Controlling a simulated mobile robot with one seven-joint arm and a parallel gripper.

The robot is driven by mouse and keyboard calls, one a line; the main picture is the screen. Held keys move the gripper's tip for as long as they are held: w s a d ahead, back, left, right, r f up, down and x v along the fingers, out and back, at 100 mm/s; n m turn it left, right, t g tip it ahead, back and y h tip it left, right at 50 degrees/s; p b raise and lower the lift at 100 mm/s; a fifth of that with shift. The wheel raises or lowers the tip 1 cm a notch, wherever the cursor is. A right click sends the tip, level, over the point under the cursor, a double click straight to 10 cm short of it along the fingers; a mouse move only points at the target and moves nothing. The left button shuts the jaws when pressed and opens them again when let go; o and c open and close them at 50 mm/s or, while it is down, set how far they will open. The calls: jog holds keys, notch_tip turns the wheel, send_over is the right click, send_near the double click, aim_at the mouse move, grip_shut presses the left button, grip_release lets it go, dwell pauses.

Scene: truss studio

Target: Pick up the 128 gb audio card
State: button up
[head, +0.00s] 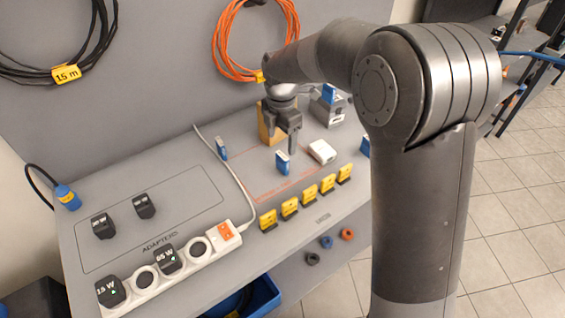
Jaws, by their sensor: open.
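Several small blue cards stand on the grey bench, and their print is too small to read, so I cannot tell which is the 128 gb audio card. One blue card (282,162) stands upright inside the red-outlined area, just below my gripper. Another blue card (221,148) is by the white cable. A third blue card (328,93) is at the grey box, and one more (365,146) is partly hidden behind my arm. My gripper (282,142) points down with its fingers apart and looks empty. Its fingertips are close to the first card; contact cannot be told.
Several yellow pieces (290,208) line the bench's front edge. A power strip (185,266) and black adapters (103,226) are at left.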

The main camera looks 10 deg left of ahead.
aim_at(282, 163)
notch_tip(282, 163, down, 10)
jog(key=shift+d+f, duration=0.1)
jog(key=shift+f, duration=0.15)
jog(key=shift+w, duration=0.1)
jog(key=c, duration=1.1)
